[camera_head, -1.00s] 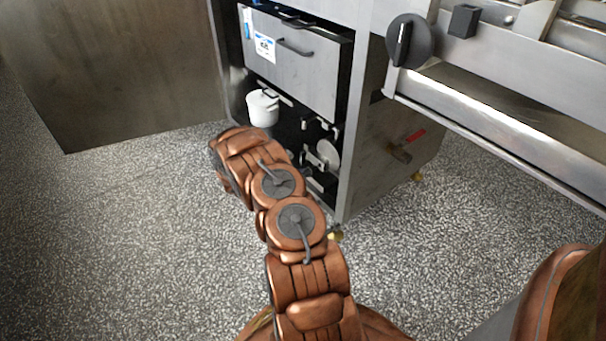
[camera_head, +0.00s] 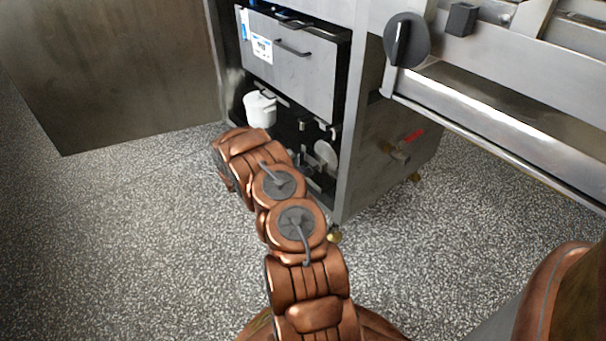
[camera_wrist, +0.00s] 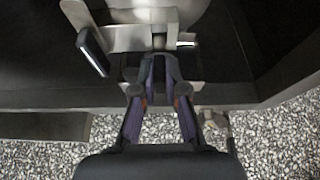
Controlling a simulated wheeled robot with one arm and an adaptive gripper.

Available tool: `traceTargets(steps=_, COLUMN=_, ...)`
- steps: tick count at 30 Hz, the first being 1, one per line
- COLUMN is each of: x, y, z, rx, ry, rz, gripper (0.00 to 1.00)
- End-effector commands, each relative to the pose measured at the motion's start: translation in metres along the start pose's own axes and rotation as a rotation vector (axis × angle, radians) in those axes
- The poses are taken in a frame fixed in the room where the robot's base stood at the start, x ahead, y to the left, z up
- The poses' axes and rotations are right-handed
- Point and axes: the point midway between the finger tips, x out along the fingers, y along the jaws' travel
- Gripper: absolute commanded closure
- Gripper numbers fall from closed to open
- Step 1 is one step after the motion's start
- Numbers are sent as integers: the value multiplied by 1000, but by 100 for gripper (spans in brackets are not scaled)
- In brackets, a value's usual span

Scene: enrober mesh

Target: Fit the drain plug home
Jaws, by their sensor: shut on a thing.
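In the wrist view my gripper (camera_wrist: 158,68) points into the dark interior of a steel cabinet (camera_wrist: 240,70). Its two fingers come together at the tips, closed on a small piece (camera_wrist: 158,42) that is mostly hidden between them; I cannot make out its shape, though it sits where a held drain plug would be. Just beyond the tips is a pale metal block and bracket (camera_wrist: 125,38). I cannot tell whether the held piece touches it. No drain opening is clearly visible. In the head view my arm reaches to the open cabinet bay and hides the gripper.
The cabinet's open bay holds a white pot (camera_head: 260,110), a drawer front (camera_head: 290,62) and a pale disc (camera_head: 325,155). A red-handled valve (camera_head: 413,136) is on the cabinet's right side. A large panel (camera_head: 120,70) stands left. Speckled floor (camera_head: 130,230) is clear.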

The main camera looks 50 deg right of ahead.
Motion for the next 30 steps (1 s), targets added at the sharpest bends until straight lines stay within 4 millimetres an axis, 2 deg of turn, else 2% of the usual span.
traceTargets(steps=30, x=19, y=0, z=8, rx=1, ry=0, rz=-1, gripper=100)
